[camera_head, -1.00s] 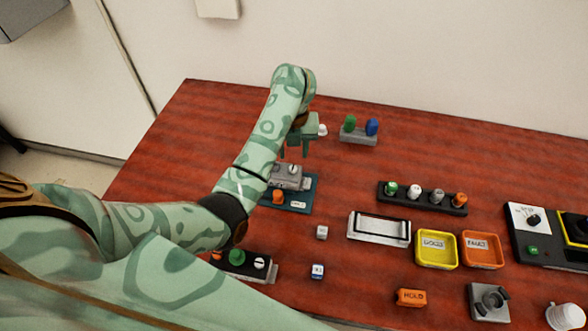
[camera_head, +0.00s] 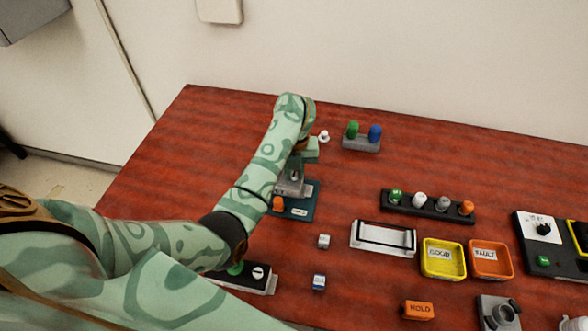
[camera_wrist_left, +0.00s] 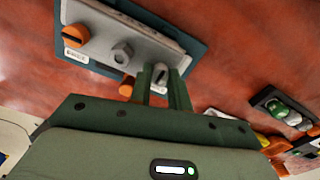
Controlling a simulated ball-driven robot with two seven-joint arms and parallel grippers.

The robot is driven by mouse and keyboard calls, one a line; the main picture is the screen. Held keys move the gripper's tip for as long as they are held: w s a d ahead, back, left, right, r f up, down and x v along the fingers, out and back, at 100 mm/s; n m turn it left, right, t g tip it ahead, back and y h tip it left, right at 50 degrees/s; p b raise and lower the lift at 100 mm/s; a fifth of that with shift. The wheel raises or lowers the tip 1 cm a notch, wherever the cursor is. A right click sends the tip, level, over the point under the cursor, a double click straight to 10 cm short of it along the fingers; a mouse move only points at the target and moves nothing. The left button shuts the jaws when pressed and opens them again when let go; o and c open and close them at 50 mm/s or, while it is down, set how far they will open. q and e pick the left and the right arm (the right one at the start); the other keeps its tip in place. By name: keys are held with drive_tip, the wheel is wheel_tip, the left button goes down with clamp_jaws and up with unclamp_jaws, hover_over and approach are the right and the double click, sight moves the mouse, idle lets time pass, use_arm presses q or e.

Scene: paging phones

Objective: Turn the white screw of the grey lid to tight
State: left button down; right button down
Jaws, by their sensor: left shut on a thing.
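The grey lid (camera_head: 287,190) sits on a teal base (camera_head: 305,208) at the left middle of the table. It also shows in the left wrist view (camera_wrist_left: 97,20), with a hex nut (camera_wrist_left: 122,52) and an orange knob (camera_wrist_left: 76,35). The white screw (camera_wrist_left: 160,72) is at the lid's end, between the fingers of my left gripper (camera_wrist_left: 165,85). My left gripper (camera_head: 294,174) is down at the lid and shut on the screw. In the head view the gripper hides the screw. The screw's slot angle is hard to read. My right gripper is not in view.
An orange knob (camera_head: 277,204) is beside the lid. A small white piece (camera_head: 324,136) and a grey block with green and blue knobs (camera_head: 361,144) stand behind. A black rack (camera_head: 428,208), yellow tray (camera_head: 443,275) and orange tray (camera_head: 490,276) are to the right.

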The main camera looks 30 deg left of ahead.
use_arm(q)
drive_tip(key=m+p, duration=0.2)
drive_tip(key=m, duration=0.2)
drive_tip(key=shift+d+r+p, duration=0.1)
drive_tip(key=shift+r+p, duration=0.05)
drive_tip(key=shift+p, duration=0.15)
drive_tip(key=m+p, duration=0.2)
drive_tip(key=m, duration=0.2)
drive_tip(key=shift+m, duration=0.4)
drive_tip(key=m+p, duration=0.3)
drive_tip(key=m, duration=0.2)
drive_tip(key=shift+m+p, duration=0.85)
drive_tip(key=shift+m, duration=1.25)
drive_tip(key=c, duration=1.3)
unclamp_jaws()
